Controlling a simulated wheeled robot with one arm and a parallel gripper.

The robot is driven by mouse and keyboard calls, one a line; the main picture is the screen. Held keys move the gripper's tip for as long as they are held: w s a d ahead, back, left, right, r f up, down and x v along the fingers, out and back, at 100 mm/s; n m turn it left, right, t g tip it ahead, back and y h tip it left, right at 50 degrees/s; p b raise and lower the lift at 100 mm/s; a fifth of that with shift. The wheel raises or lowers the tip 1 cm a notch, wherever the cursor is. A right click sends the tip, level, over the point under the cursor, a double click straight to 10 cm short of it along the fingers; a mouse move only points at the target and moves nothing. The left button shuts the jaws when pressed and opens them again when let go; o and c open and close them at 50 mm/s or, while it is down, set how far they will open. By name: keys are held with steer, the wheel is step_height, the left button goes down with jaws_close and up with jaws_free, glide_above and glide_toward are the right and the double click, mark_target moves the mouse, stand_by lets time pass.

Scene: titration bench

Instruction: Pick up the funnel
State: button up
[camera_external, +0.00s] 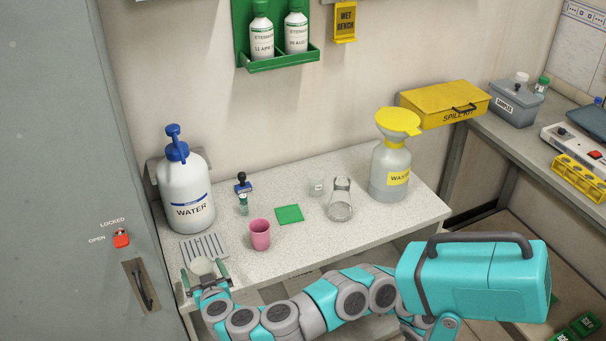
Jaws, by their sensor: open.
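My gripper (205,277) is at the front left edge of the bench, with its two green-grey fingers spread apart. A small pale grey, rounded piece (201,266) shows between the fingers. It looks like a small funnel, but its lower part is hidden by my gripper. I cannot tell whether the fingers touch it. A larger funnel-like top with a yellow lid (398,121) sits on the waste bottle (389,174) at the back right, far from my gripper.
A slotted grey tray (204,247) lies just behind my gripper. A pink cup (260,235), a green square (289,214), a glass flask (340,204), a small clear beaker (316,184) and a large water bottle (186,193) stand on the bench (300,240). A yellow spill-kit box (442,103) is beyond.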

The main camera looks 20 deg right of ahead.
mark_target(200, 262)
steer(key=x, duration=0.5)
steer(key=shift+w+d+f, duration=0.1)
steer(key=c, duration=1.3)
